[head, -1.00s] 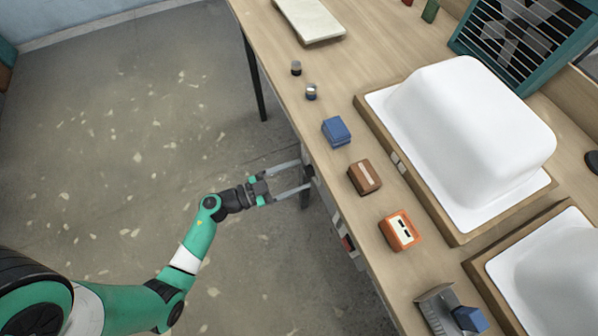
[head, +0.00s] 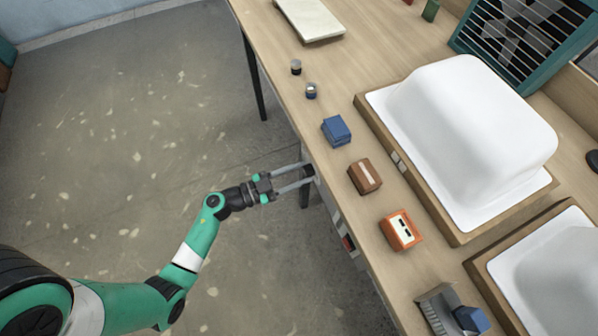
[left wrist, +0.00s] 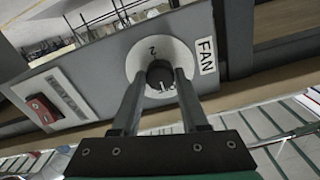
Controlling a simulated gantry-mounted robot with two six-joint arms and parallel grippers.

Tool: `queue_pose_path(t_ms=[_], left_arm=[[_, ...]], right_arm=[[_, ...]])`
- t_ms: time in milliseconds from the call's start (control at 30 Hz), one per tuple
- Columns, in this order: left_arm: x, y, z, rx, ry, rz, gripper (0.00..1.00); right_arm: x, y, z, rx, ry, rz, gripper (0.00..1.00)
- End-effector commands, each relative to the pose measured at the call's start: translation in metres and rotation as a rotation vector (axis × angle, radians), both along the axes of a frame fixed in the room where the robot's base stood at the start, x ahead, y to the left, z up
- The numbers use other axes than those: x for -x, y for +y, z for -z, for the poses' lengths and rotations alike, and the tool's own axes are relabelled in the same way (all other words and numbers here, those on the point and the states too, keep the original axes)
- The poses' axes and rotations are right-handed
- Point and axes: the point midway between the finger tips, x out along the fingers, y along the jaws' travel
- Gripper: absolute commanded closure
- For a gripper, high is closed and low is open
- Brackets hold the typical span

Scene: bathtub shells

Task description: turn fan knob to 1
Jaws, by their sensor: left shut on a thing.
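The fan knob (left wrist: 161,82) is a small dark round knob on a white round dial (left wrist: 140,62), mounted on a grey panel. A "2" shows on the dial beyond the knob. A white label reading FAN (left wrist: 206,55) sits to the right of the dial. My left gripper (left wrist: 161,72) is shut on the knob, one finger on each side. In the head view, my left gripper (head: 306,173) reaches the table's front edge, where the knob is hardly visible. The fingers hide parts of the dial, and I cannot tell which setting the knob points to. My right gripper is not in view.
A red switch (left wrist: 42,109) sits on the same panel, left of the dial. On the table are blue (head: 336,130), brown (head: 365,176) and orange (head: 400,230) boxes and a white tub shell (head: 480,125). A teal fan (head: 520,40) stands behind. The floor is clear.

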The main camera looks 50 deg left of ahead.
Motion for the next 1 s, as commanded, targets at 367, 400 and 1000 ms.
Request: queue_pose_path(t_ms=[367,400,1000], left_arm=[[0.000,0.000,-0.001,-0.126,-0.032,-0.001,1.00],[0.000,0.000,-0.002,-0.153,-0.040,-0.001,1.00],[0.000,0.001,-0.001,-0.684,-0.187,-0.001,1.00]], right_arm=[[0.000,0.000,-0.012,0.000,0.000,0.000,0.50],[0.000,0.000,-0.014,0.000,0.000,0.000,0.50],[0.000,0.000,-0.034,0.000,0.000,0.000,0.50]])
